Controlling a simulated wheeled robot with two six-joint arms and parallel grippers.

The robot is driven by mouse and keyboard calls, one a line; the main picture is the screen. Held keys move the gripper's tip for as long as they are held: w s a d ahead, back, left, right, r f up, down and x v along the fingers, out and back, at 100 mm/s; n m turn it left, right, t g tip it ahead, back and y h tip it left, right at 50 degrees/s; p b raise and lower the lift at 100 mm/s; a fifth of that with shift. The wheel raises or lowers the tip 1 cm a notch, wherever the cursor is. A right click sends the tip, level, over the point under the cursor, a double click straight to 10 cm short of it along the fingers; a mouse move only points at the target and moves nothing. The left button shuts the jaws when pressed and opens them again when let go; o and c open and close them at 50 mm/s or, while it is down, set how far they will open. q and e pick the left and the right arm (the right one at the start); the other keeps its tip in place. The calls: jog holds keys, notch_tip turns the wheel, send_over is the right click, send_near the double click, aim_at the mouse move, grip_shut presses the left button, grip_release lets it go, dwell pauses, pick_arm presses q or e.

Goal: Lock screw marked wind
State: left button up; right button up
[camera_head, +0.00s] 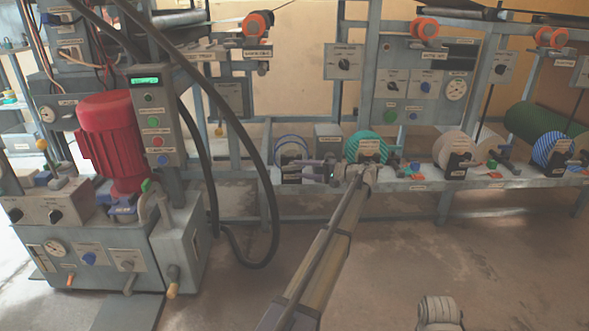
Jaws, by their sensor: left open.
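My left arm reaches up from the bottom middle to a long bench rail (400,184) with striped rolls. Its gripper (338,168) is at the rail, just in front of and left of a teal striped roll (362,143). It is open, and I see nothing held in it. Small labels and handles sit along the rail, but the lettering is too small to read, so I cannot tell which screw is marked wind. The gripper and wrist hide part of the hardware there.
A machine with a red motor (110,135) and a grey control box (157,115) stands at left. Black hoses (262,165) loop beside it. Further right are a beige roll (455,146) and a blue striped roll (548,150). The floor in front of the bench is mostly clear.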

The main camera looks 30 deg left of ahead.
pick_arm(q)
jog(key=d, duration=0.3)
jog(key=shift+w+d+r, duration=0.2)
jog(key=shift+w+d, duration=0.05)
jog(key=shift+d, duration=0.05)
jog(key=shift+c, duration=0.2)
